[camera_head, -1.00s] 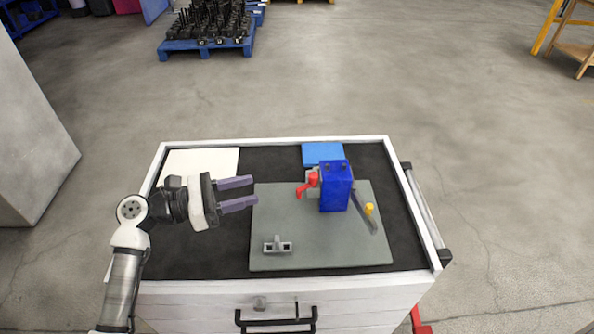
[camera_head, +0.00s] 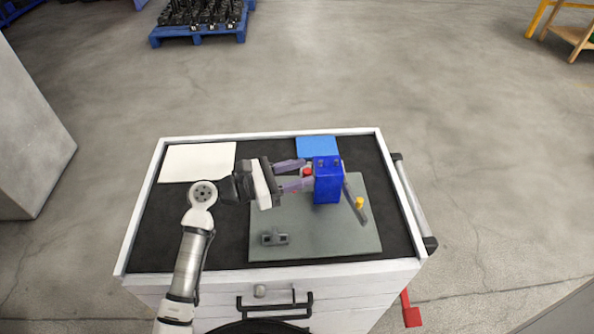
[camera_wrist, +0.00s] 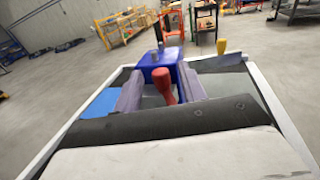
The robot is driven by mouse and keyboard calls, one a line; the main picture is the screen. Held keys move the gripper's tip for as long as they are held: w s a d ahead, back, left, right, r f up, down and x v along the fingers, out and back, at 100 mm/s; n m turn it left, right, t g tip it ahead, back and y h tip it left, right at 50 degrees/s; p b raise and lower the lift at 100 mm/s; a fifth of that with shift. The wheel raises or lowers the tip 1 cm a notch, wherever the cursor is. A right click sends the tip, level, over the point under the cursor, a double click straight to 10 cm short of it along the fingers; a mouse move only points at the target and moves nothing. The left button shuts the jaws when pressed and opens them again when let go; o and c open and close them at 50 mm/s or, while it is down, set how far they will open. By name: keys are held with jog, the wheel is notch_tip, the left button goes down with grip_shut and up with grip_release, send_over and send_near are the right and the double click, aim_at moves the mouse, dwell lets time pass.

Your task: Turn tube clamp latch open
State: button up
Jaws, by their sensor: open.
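A blue block-shaped fixture (camera_head: 327,182) stands on a grey plate on top of the cart. A red handle (camera_head: 307,172) sits at its left side, partly hidden by my gripper in the head view. The red handle (camera_wrist: 163,85) shows upright in the wrist view, in front of the blue fixture (camera_wrist: 158,62). My gripper (camera_head: 308,173) is open, with its fingers pointing right at the fixture. In the wrist view the red handle appears between the two fingers (camera_wrist: 160,92). I cannot tell whether either finger touches it.
A grey lever with a yellow knob (camera_head: 360,202) lies right of the fixture. A small grey bracket (camera_head: 274,238) sits at the front of the grey plate (camera_head: 320,242). A blue sheet (camera_head: 316,146) and a white sheet (camera_head: 198,162) lie at the back of the cart.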

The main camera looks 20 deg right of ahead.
grip_shut()
jog(key=shift+w+g, duration=0.1)
jog(key=shift+g, duration=0.3)
jog(key=m+g+b, duration=0.1)
jog(key=m+g, duration=0.1)
jog(key=m+g+y+b, duration=0.1)
jog(key=m+g+b, duration=0.1)
jog(key=g, duration=0.1)
jog(key=w+m+g+y+b, duration=0.1)
jog(key=g+b, duration=0.1)
jog(key=shift+d+m+g, duration=0.2)
jog(key=shift+m+g, duration=0.2)
jog(key=shift+y, duration=0.3)
